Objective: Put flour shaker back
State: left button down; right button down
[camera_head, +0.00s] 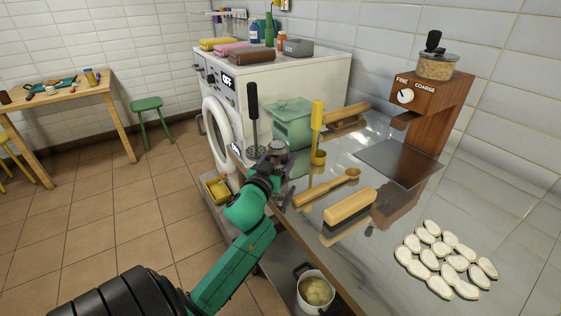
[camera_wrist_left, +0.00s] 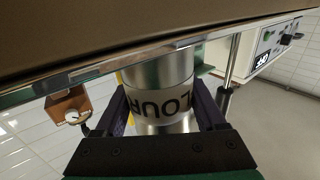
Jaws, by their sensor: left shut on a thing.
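The flour shaker is a metal cylinder (camera_wrist_left: 160,72) with a pale band lettered in black, seen upside down in the left wrist view. My left gripper (camera_wrist_left: 161,112) is shut around it, one dark finger on each side. In the head view, the shaker's metal top (camera_head: 276,147) shows at my left gripper (camera_head: 275,163), by the left edge of the steel counter (camera_head: 300,222). The fingers and wrist hide most of its body there. I cannot tell whether its base touches the counter. My right gripper is not in view.
A black-handled utensil (camera_head: 252,105), green container (camera_head: 291,125) and upright yellow-handled tool (camera_head: 317,128) stand close by. A wooden spoon (camera_head: 326,188) and wooden brush (camera_head: 350,206) lie nearer. The grinder (camera_head: 440,105) and dough pieces (camera_head: 441,258) are right. A pot (camera_head: 316,287) is below the counter's edge.

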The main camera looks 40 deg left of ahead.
pick_arm(q)
jog(key=shift+f, duration=0.1)
jog(key=shift+f, duration=0.15)
jog(key=shift+c, duration=0.4)
grip_release()
jog(key=shift+o, duration=0.4)
